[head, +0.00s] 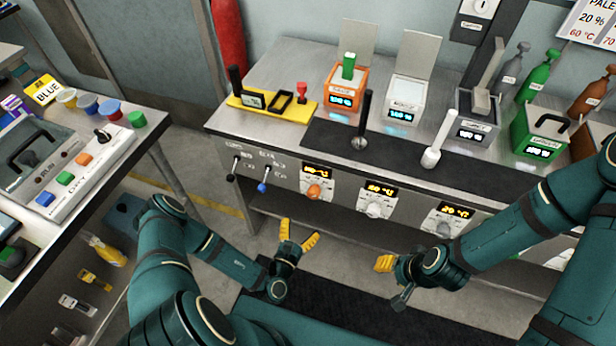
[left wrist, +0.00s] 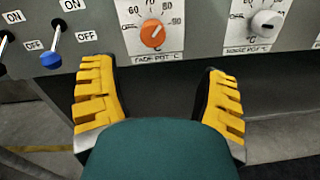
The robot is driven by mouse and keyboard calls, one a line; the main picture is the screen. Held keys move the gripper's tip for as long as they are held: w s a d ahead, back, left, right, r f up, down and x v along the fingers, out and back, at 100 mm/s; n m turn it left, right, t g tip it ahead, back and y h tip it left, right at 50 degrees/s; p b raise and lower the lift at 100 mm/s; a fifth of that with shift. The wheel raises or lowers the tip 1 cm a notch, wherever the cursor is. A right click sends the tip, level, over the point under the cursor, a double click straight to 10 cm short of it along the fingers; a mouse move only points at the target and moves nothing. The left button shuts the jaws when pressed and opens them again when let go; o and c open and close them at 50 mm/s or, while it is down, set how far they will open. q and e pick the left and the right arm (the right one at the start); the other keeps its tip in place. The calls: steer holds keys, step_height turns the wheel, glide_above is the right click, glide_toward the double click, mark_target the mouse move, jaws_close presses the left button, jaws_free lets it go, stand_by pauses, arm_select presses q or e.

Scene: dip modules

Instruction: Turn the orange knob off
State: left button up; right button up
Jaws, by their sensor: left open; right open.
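The orange knob (head: 314,191) is on the front panel of the metal bench, under a lit display, in the head view. In the left wrist view the orange knob (left wrist: 153,34) sits at the top middle, inside a dial scale with temperature numbers and an OFF mark at its left. Its white pointer line is turned toward the upper right. My left gripper (head: 297,240) is open and empty, below and in front of the knob, apart from it. Its yellow fingers (left wrist: 160,100) spread wide in the left wrist view. My right gripper (head: 390,272) is further right, empty, away from the panel.
A white knob (head: 374,209) and a grey knob (head: 443,229) are to the right on the panel. A blue-tipped lever (head: 262,187) and a black lever (head: 231,176) are to the left. A side table (head: 150,140) stands at left. Space before the orange knob is clear.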

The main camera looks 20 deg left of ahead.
mark_target(312, 197)
arm_select(q)
steer(key=shift+y, duration=0.3)
steer(key=w+b, duration=0.2)
steer(key=w, duration=1.1)
steer(key=shift+w+a+f, duration=0.1)
steer(key=shift+w, duration=0.25)
steer(key=c, duration=1.2)
